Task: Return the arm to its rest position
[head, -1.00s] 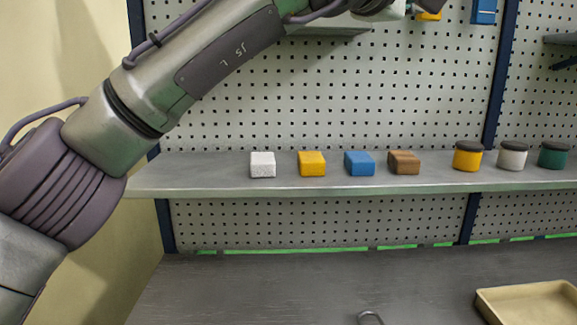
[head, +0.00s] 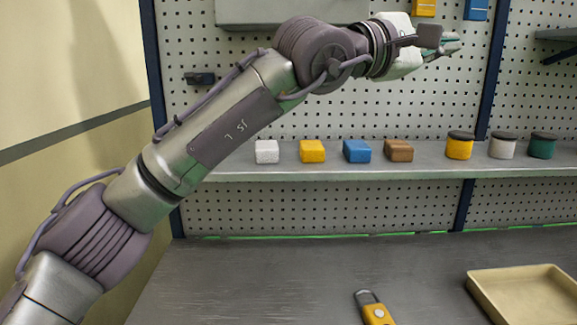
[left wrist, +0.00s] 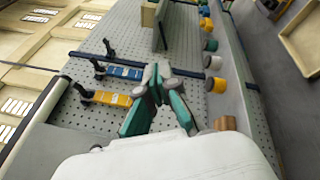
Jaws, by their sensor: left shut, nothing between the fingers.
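My left gripper (head: 450,44) is at the upper right in the head view, in front of the pegboard and above the shelf. Its arm comes in from the lower left and slants up across the view. In the left wrist view the green and grey fingers (left wrist: 160,82) come together at their tips. The gripper is shut and holds nothing. My right gripper is in neither view.
The shelf (head: 330,174) carries several blocks, including a blue block (head: 357,151), and jars, including a yellow jar (head: 460,146). Yellow and blue (head: 477,9) items hang on the pegboard (head: 400,208). A tan tray (head: 480,290) and a yellow tool (head: 376,312) lie on the bench (head: 270,270).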

